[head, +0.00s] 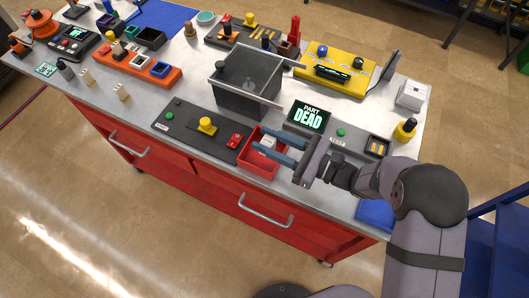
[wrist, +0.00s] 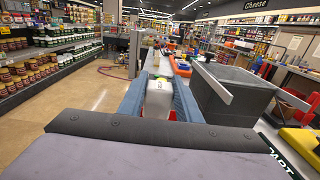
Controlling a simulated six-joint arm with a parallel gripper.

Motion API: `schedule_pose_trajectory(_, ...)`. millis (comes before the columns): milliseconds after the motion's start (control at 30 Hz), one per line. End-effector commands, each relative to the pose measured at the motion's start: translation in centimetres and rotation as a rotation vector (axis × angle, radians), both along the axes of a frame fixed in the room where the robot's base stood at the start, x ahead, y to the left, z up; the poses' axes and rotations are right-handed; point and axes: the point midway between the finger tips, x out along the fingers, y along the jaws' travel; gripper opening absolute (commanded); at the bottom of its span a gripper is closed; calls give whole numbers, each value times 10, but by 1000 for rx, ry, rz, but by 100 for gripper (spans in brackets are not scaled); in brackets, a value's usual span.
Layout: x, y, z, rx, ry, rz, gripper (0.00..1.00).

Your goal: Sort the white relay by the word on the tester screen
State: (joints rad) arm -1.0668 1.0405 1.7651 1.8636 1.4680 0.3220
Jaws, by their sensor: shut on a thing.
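The white relay (head: 267,142) is between the blue fingertips of my gripper (head: 272,144), which is shut on it. In the head view it shows over the small red bin (head: 262,162); I cannot tell whether it is above the bin or partly inside. The wrist view also shows the relay (wrist: 158,98) upright between both fingers of my gripper (wrist: 158,92). The tester screen (head: 308,116) reads "PART DEAD" in green and white letters. The tester's socket (head: 377,145) with yellowish contacts is to the right of the screen.
A dark grey open box (head: 248,101) stands behind the red bin; it also shows at right in the wrist view (wrist: 232,95). A dark panel (head: 187,127) with a yellow knob is left of the bin. A yellow unit (head: 336,72) and a white block (head: 411,95) stand at the back right.

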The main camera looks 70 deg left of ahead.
Motion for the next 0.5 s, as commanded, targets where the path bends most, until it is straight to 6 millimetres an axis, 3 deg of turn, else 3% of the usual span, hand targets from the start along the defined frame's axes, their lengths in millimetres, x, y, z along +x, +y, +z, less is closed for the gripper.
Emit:
schedule_pose_trajectory(200,1,14,-1,0,1,-76,5)
schedule_pose_trajectory(500,1,16,-5,2,0,-87,5)
